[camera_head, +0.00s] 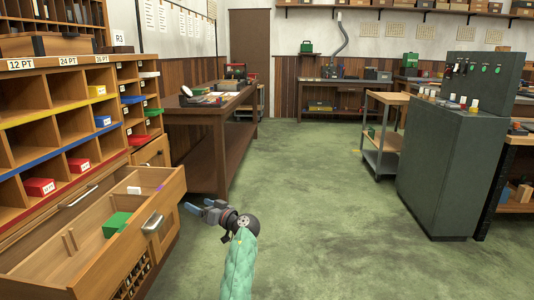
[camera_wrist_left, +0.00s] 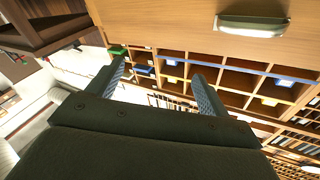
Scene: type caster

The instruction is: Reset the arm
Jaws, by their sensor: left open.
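My left gripper (camera_head: 196,209) is at the lower middle of the head view, just right of the open wooden drawer (camera_head: 172,190), with its fingers pointing left. In the left wrist view its two fingers (camera_wrist_left: 160,90) stand apart with nothing between them. My left arm with a green sleeve comes up from the bottom edge. A green block (camera_head: 116,224) lies inside the drawer. The drawer front's metal handle (camera_head: 152,223) is left of the gripper, and a handle (camera_wrist_left: 252,24) shows at the top of the wrist view. My right gripper is not in view.
A wooden shelf unit (camera_head: 60,122) with colored boxes stands at left. A dark wooden workbench (camera_head: 215,115) is behind the gripper. A dark green control cabinet (camera_head: 445,165) and a small cart (camera_head: 383,150) stand at right. The green floor (camera_head: 320,200) between them is clear.

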